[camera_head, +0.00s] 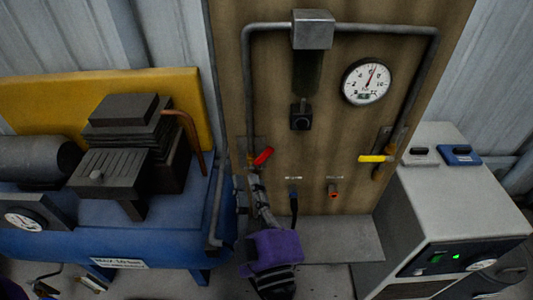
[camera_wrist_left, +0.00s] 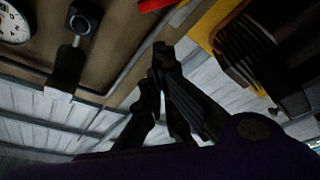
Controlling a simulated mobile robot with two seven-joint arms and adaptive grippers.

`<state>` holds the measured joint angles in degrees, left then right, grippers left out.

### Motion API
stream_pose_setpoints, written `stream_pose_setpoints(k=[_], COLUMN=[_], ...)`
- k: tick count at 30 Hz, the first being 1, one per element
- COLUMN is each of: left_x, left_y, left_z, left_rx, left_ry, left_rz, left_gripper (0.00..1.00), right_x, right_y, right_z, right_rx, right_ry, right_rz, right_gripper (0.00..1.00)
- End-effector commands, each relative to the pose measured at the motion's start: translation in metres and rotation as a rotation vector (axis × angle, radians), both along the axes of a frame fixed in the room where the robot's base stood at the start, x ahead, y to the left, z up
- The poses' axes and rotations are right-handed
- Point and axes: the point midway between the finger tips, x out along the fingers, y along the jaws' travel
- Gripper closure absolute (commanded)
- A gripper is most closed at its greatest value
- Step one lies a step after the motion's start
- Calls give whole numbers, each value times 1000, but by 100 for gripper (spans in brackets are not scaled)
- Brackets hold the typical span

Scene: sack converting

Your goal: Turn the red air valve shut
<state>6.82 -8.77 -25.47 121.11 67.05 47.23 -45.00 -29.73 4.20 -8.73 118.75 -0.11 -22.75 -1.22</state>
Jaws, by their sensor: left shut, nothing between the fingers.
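The red valve handle (camera_head: 263,156) sits on the left vertical pipe of the brown board and slants up to the right from the pipe. In the left wrist view part of the red handle (camera_wrist_left: 153,4) shows at the top edge, cut off by the frame. My left gripper (camera_head: 254,180) is just below the handle, its purple wrist lower down. The fingers (camera_wrist_left: 161,50) are shut and empty, with the tips pointing toward the board. A small gap seems to lie between tips and handle; contact is hard to tell. My right gripper is out of view.
A yellow-handled valve (camera_head: 373,158) is on the right pipe. A pressure gauge (camera_head: 366,82) and a filter unit (camera_head: 308,70) are on the board. A blue compressor (camera_head: 170,230) stands left, a grey cabinet (camera_head: 440,200) right. A red-tipped fitting (camera_head: 333,191) sits low on the board.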

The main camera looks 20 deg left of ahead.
Motion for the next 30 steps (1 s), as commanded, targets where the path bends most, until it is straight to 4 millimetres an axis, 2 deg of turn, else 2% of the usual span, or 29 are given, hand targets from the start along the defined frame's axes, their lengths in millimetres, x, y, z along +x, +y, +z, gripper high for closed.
stream_pose_setpoints(k=[3,8,20,24,30], left_x=[-3,11,80,85,88], left_y=[10,16,58,41,29], left_z=[-2,3,21,2,-6], left_rx=[-67,-71,-65,-68,-67], left_ry=[-29,-37,-39,-29,-31], left_rz=[29,24,22,20,21], left_gripper=[100,100,100,100,100], right_x=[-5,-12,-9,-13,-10], right_y=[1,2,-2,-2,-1], right_z=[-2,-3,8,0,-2], right_rx=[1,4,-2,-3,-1], right_ry=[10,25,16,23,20], right_rz=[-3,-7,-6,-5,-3], right_gripper=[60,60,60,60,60])
